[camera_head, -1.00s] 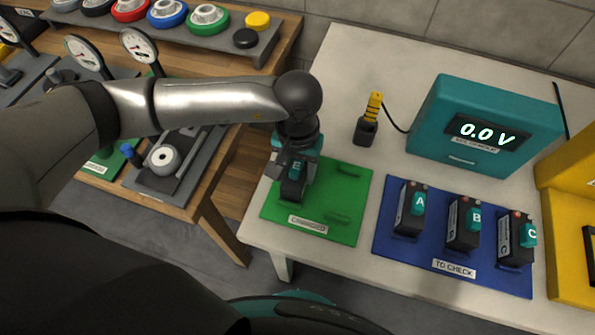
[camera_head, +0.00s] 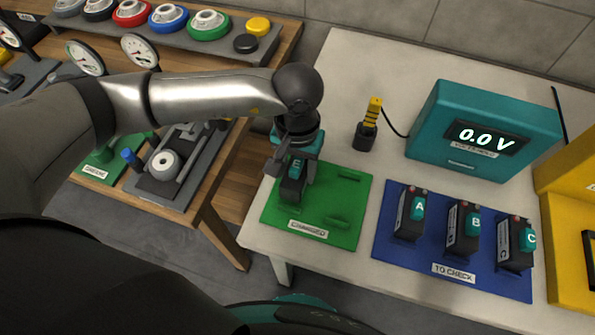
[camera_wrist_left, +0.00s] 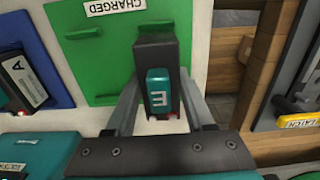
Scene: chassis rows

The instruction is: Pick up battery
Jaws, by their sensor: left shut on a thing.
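A dark battery (camera_head: 292,188) with a teal block lettered E is at the left side of the green CHARGED mat (camera_head: 345,215). My left gripper (camera_head: 294,180) is over it from above, shut on the battery. In the left wrist view the battery (camera_wrist_left: 158,50) stands between the two fingers of the gripper (camera_wrist_left: 160,105). I cannot tell whether its base touches the mat. Batteries A (camera_head: 410,215), B (camera_head: 463,230) and C (camera_head: 515,243) stand upright on the blue TO CHECK mat (camera_head: 400,255). My right gripper is not in view.
A teal voltmeter (camera_head: 480,130) reading 0.0 V stands behind the blue mat. A black and yellow probe (camera_head: 369,125) stands upright behind the green mat. A yellow unit (camera_head: 572,250) is at the right. The right part of the green mat is free of batteries.

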